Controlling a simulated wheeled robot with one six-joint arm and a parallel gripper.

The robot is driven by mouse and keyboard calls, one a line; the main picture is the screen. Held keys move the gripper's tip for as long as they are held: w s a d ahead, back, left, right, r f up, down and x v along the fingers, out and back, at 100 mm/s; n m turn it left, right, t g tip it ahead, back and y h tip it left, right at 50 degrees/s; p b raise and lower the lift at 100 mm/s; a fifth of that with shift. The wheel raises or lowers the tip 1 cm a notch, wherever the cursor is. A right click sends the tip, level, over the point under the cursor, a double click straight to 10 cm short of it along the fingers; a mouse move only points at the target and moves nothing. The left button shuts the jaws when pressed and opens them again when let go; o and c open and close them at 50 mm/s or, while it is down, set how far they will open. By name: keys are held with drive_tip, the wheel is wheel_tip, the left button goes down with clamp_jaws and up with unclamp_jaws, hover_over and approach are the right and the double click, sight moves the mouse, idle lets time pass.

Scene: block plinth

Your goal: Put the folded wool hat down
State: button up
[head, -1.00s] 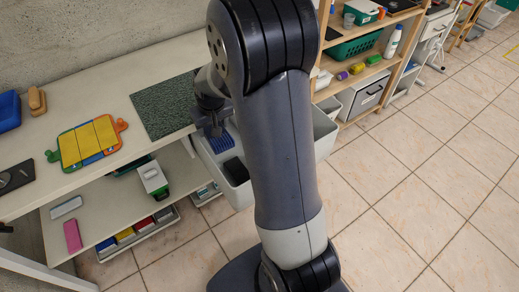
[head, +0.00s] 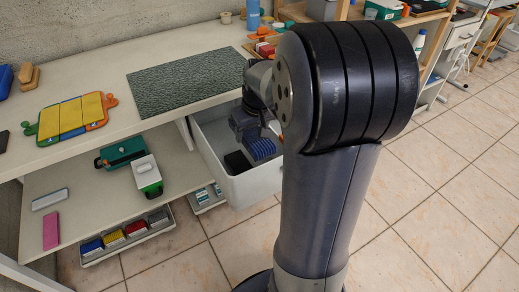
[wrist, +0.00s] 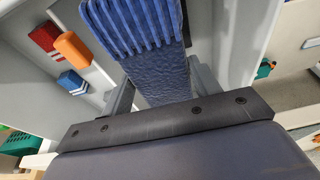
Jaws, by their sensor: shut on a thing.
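The folded wool hat (wrist: 155,55) is blue, with a ribbed cuff and a knitted body, and fills the upper middle of the wrist view. My gripper (wrist: 155,88) is shut on it, with a grey finger at each side. In the head view the hat (head: 261,148) hangs below my gripper (head: 246,124), over or inside the mouth of a white bin (head: 255,184). I cannot tell whether the hat touches anything in the bin. My arm hides the bin's right part.
A black object (head: 237,162) is in the bin, left of the hat. A white bench beside it bears a dark green mat (head: 190,77) and a coloured puzzle-like board (head: 72,118). The lower shelf holds a green-and-white box (head: 147,176).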

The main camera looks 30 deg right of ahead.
sight(255, 137)
wheel_tip(255, 137, down, 8)
drive_tip(key=shift+f+b, duration=0.25)
drive_tip(key=shift+b, duration=0.5)
drive_tip(key=shift+f+b, duration=0.5)
drive_tip(key=shift+f, duration=0.1)
drive_tip(key=o, duration=1.1)
drive_tip(key=shift+r+p, duration=0.3)
drive_tip(key=p+v, duration=0.2)
drive_tip(key=v, duration=1)
drive_tip(key=shift+a+r+p, duration=0.1)
drive_tip(key=shift+r+p, duration=0.25)
drive_tip(key=shift+p, duration=0.05)
